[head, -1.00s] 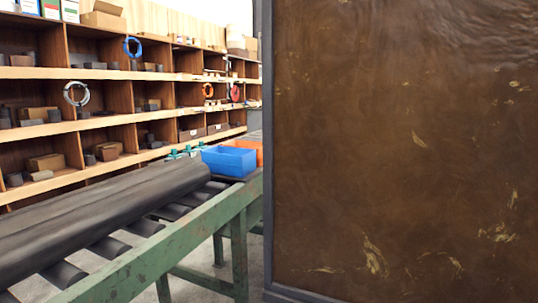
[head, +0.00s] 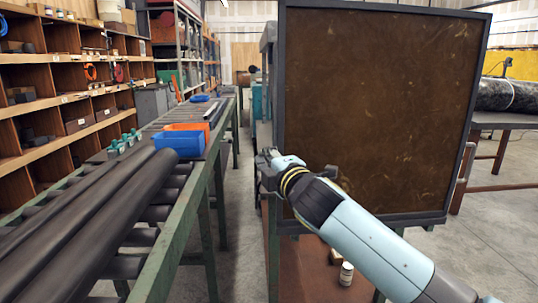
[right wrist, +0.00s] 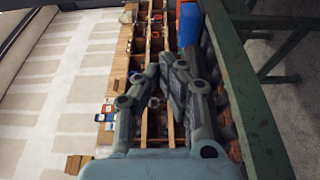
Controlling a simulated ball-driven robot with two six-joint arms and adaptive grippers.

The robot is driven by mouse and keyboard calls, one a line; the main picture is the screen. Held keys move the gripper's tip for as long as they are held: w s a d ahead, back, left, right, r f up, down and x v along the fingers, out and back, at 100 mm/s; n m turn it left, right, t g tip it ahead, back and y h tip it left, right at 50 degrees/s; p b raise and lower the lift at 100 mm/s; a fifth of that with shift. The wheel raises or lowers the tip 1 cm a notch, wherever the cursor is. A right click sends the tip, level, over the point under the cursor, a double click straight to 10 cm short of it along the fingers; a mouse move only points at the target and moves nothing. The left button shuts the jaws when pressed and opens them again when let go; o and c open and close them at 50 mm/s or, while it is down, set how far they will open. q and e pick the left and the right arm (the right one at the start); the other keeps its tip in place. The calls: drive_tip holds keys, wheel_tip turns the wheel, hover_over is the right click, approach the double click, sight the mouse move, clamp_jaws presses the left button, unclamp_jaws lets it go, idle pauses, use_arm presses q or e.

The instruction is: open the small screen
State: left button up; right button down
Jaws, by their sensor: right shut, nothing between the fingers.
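The small screen is a brown, mottled panel in a dark grey frame (head: 375,110), upright at right of centre in the head view. Its left edge and all four sides show. My right gripper (head: 266,168) is at the lower part of the screen's left edge, with the forearm crossing in front of the lower frame. I cannot tell whether it touches the frame. In the right wrist view its fingers (right wrist: 162,76) are together with nothing between them, and the screen is not seen there. My left gripper is not in view.
A green roller table (head: 196,190) with dark pipes and a blue bin (head: 180,144) runs along the left, beside wooden shelves (head: 60,75). A narrow aisle lies between table and screen. A small white jar (head: 346,274) stands below the screen. Another table is at right.

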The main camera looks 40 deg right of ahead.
drive_tip(key=x, duration=0.9)
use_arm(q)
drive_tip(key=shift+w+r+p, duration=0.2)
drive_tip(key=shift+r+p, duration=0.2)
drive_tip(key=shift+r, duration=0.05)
use_arm(e)
drive_tip(key=s+d, duration=0.2)
drive_tip(key=d, duration=0.1)
drive_tip(key=shift+s+d+f, duration=0.1)
drive_tip(key=shift+s+d, duration=0.05)
drive_tip(key=shift+s, duration=0.05)
drive_tip(key=shift+s+d, duration=0.15)
